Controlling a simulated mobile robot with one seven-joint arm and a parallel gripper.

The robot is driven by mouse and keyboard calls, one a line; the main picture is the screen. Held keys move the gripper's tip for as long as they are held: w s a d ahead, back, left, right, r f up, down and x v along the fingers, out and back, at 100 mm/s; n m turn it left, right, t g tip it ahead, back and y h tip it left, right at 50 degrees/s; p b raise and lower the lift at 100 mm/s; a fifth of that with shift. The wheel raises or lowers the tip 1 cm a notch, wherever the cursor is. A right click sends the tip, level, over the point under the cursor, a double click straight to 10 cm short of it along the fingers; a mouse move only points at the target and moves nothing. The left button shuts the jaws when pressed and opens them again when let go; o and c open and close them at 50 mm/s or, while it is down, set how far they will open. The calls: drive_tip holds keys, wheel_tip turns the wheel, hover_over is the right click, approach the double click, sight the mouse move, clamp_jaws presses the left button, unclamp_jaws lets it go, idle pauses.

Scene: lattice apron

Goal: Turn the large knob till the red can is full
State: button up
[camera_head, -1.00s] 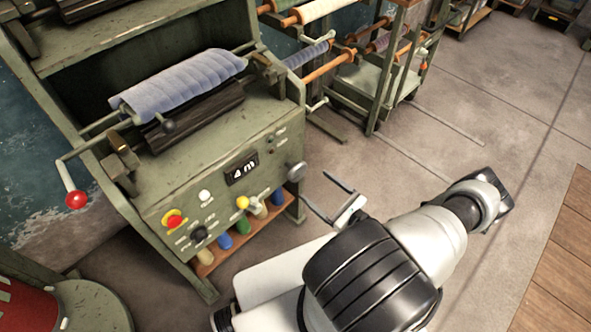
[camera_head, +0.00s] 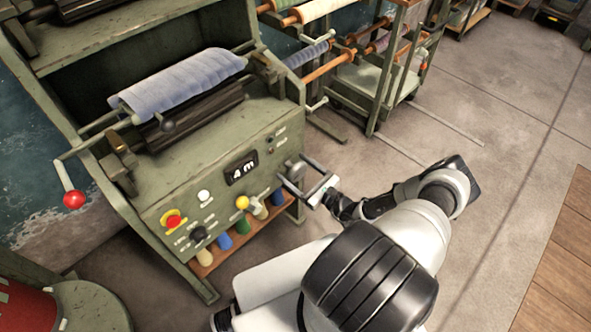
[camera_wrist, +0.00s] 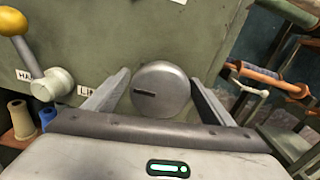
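The large knob (camera_head: 294,171) is a round grey metal knob at the right end of the green machine's front panel. In the wrist view the knob (camera_wrist: 163,90) faces me, with a dark slot mark pointing left. My gripper (camera_head: 291,169) is open, with one finger on each side of the knob; the wrist view shows its fingers (camera_wrist: 158,88) with gaps to the knob. A red can-like thing (camera_head: 22,306) with pale lettering is cut off at the lower left. I cannot see inside it.
The panel carries a "4 m" display (camera_head: 241,171), a red-and-yellow button (camera_head: 173,220) and a yellow-balled lever (camera_head: 242,202). A crank with a red ball (camera_head: 73,200) sticks out at left. A rack of rolls (camera_head: 390,70) stands behind. The floor at right is clear.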

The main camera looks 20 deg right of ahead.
drive_tip(key=c, duration=0.8)
drive_tip(key=shift+f+m, duration=0.1)
drive_tip(key=shift+m, duration=0.4)
drive_tip(key=m+b, duration=0.2)
drive_tip(key=m, duration=0.2)
drive_tip(key=shift+d+m+b, duration=0.1)
drive_tip(key=shift+m+b, duration=0.2)
drive_tip(key=shift+b, duration=0.1)
drive_tip(key=m+b, duration=0.2)
drive_tip(key=m, duration=0.3)
drive_tip(key=shift+f+m, duration=0.1)
drive_tip(key=shift+m, duration=0.2)
drive_tip(key=m+b, duration=0.2)
drive_tip(key=m, duration=0.4)
drive_tip(key=m+b, duration=0.1)
drive_tip(key=m, duration=0.5)
drive_tip(key=shift+m+b, duration=0.3)
drive_tip(key=shift+b, duration=0.1)
